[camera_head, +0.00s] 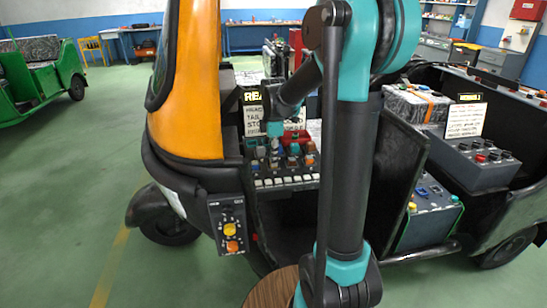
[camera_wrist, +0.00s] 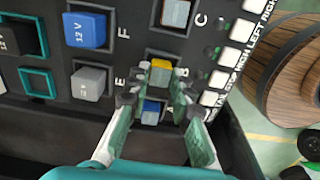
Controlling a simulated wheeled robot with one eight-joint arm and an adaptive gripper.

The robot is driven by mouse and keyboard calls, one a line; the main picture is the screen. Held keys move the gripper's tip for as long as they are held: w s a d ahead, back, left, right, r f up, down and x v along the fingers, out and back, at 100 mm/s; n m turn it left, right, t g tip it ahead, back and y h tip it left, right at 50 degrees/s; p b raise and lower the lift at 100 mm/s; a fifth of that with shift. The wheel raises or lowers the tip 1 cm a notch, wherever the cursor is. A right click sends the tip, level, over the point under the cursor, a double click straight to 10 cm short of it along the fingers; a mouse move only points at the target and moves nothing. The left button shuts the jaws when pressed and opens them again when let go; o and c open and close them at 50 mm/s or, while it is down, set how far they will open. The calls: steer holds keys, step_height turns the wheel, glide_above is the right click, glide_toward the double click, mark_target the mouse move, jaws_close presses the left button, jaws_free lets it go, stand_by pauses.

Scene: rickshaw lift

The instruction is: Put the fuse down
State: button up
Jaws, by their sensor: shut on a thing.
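My gripper (camera_wrist: 155,88) points at the fuse board (camera_wrist: 120,60) in the wrist view, its fingers closed in on a fuse. A yellow-topped fuse (camera_wrist: 160,71) shows at the fingertips, and a blue piece (camera_wrist: 151,112) shows lower between the fingers. The fingers hide much of both, so I cannot tell which is gripped, or whether it is seated or lifted. A blue 12 V fuse (camera_wrist: 86,31) stands by letter F and a grey one (camera_wrist: 88,83) by E. In the head view, the fuse board (camera_head: 285,181) is in the rickshaw, under my gripper (camera_head: 274,132).
Teal-framed spots (camera_wrist: 38,82) lie at the board's left, one around a dark 12 V block (camera_wrist: 15,38). White labelled switches (camera_wrist: 242,30) line its right edge. A wooden barrel (camera_wrist: 285,75) stands beyond. A sign (camera_head: 258,118) stands behind the board, and a switch box (camera_head: 229,228) hangs in front.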

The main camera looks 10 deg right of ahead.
steer(key=shift+f, duration=0.1)
steer(key=o, duration=0.7)
steer(key=shift+o, duration=0.2)
step_height(320, 180, up, 12)
